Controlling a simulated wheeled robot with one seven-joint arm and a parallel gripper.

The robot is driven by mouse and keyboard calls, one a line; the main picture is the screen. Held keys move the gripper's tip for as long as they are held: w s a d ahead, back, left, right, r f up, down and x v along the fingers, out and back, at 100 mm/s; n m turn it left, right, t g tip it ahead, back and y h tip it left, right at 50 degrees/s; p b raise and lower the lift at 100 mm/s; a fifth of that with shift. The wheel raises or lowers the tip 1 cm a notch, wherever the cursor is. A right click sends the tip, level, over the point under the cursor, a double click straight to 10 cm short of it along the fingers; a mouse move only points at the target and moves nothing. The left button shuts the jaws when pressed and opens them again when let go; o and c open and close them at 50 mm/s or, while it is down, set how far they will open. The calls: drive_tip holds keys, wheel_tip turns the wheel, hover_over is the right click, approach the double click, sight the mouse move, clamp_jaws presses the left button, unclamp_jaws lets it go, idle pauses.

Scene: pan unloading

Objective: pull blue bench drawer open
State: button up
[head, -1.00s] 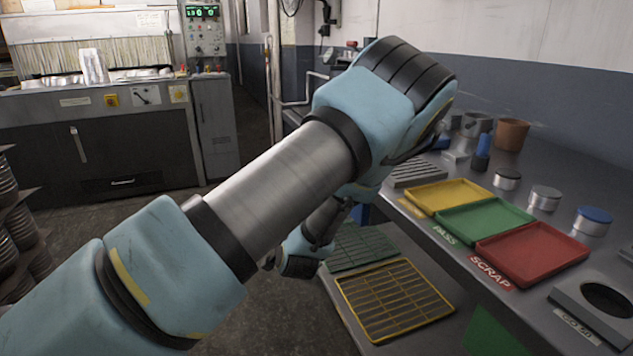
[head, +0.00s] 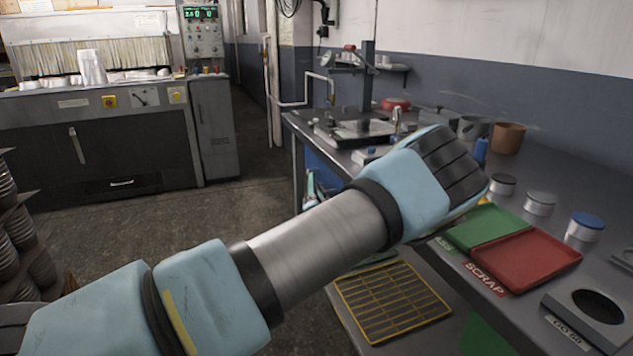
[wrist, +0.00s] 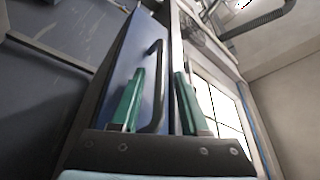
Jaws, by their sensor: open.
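The blue bench drawer (wrist: 122,62) fills the left middle of the wrist view. Its dark bar handle (wrist: 159,90) stands out from the front. My gripper (wrist: 159,74) is open, with one green finger on each side of the handle; I cannot tell whether either finger touches it. In the head view, a patch of the blue drawer (head: 322,176) shows under the far end of the bench. Part of my gripper (head: 310,192) shows beside it, and my arm hides the rest. The drawer looks shut, though its edges are hard to see.
The grey bench (head: 548,202) runs along the right, with a green tray (head: 485,228), a red tray (head: 528,260) and several jars on top. A yellow-rimmed grid (head: 392,302) lies on the lower shelf. The floor (head: 235,205) left of the bench is clear.

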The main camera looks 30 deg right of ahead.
drive_tip(key=shift+w+d+r, duration=0.1)
drive_tip(key=shift+w+d, duration=0.15)
drive_tip(key=shift+w, duration=0.3)
clamp_jaws()
idle(1.1)
